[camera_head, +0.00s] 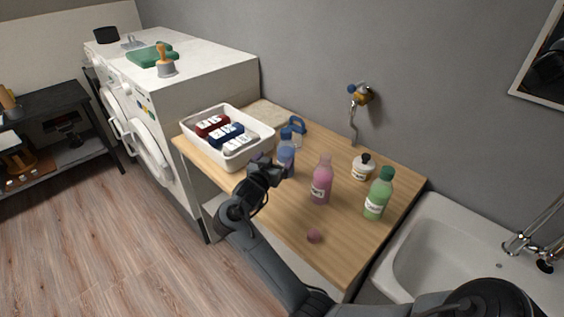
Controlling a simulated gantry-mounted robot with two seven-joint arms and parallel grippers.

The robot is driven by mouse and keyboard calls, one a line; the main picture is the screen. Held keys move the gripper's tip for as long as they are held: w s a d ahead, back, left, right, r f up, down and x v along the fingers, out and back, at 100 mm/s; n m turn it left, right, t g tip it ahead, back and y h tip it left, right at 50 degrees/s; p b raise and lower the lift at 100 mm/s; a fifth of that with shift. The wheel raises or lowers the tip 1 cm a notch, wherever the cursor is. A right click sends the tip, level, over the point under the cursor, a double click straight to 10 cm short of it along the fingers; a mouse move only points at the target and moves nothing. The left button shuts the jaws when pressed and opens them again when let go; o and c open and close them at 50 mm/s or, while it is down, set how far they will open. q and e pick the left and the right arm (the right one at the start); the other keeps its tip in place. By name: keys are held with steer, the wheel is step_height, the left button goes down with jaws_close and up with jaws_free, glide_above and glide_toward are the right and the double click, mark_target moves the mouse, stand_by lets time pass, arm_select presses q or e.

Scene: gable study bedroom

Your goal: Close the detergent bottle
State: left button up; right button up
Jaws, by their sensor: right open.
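A pink bottle (321,182) with a white label stands upright on the wooden table. No separate cap can be made out on its narrow top. A small round pink cap (314,236) lies on the table near the front edge, in front of the pink bottle. My right gripper (272,167) is open, left of the pink bottle and close to a blue bottle (287,156). I cannot tell whether it touches the blue bottle. The pink bottle and the cap are both apart from the gripper. My left gripper is not in view.
The wooden table (345,222) also holds a green bottle (379,194), a small white bottle with a dark top (363,167) and a white tray (257,158) of packets. A wall tap (358,97) hangs behind. A sink (440,245) lies right, a washing machine (150,142) left.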

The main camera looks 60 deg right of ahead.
mark_target(283, 152)
steer(key=shift+s+d+r+m+g+h, duration=0.2)
steer(key=shift+m+g+h, duration=0.1)
steer(key=shift+m+g, duration=0.15)
steer(key=shift+p+x, duration=0.3)
steer(key=shift+x, duration=2.45)
steer(key=shift+f, duration=0.1)
steer(key=shift+d, duration=0.55)
steer(key=p+x, duration=0.1)
steer(key=x, duration=0.2)
steer(key=shift+w+f, duration=0.1)
steer(key=shift+f, duration=0.05)
steer(key=shift+w+d+f, duration=0.1)
steer(key=shift+d+f, duration=0.1)
steer(key=shift+d, duration=0.3)
